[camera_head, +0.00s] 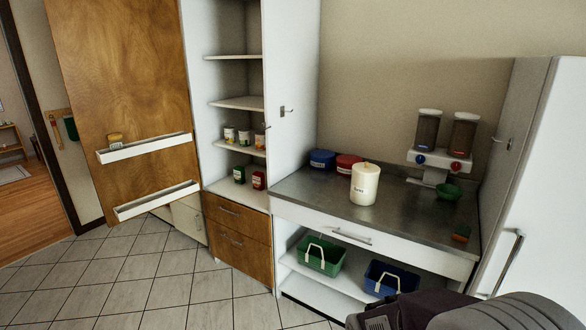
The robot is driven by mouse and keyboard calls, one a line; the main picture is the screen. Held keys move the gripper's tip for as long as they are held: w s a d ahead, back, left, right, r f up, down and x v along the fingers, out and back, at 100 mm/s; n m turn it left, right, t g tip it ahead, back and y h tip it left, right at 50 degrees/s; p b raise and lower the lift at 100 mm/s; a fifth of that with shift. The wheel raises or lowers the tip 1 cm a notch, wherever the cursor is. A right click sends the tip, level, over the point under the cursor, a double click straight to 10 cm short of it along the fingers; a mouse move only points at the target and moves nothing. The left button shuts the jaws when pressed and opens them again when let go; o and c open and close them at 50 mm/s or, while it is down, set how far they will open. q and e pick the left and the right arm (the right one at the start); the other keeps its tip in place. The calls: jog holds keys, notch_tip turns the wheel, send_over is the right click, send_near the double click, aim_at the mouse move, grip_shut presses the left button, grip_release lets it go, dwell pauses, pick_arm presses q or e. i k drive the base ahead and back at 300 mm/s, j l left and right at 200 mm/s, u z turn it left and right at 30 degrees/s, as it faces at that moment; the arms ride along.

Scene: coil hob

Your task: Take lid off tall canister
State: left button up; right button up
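The tall canister (364,188) is a cream-white cylinder with a small dark label on its front. It stands upright on the metal countertop (320,205). Its cream lid (366,168) sits on top and has a small knob. Neither gripper shows in the head view. A dark grey part of my own body covers the bottom right corner, well in front of the counter and apart from the canister.
A blue tin (322,159) and a red tin (348,163) stand behind the canister. A twin dispenser (438,150), a green bowl (448,192) and a small orange-green block (462,233) are to its right. The wooden cupboard door (125,90) stands open. Counter left of the canister is clear.

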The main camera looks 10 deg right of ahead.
aim_at(367, 168)
jog(key=i+j+z, duration=0.1)
jog(key=i+z, duration=0.25)
jog(key=i, duration=0.15)
jog(key=i+j+z, duration=0.3)
jog(key=i, duration=0.2)
jog(key=i+j+z, duration=0.55)
jog(key=z, duration=0.25)
jog(key=i+j+z, duration=0.25)
jog(key=z, duration=0.2)
jog(key=i+j+z, duration=0.2)
jog(key=j+z, duration=0.25)
jog(key=i+j+z, duration=0.1)
jog(key=j+z, duration=0.15)
jog(key=z, duration=0.2)
jog(key=j+z, duration=1.1)
jog(key=j, duration=0.1)
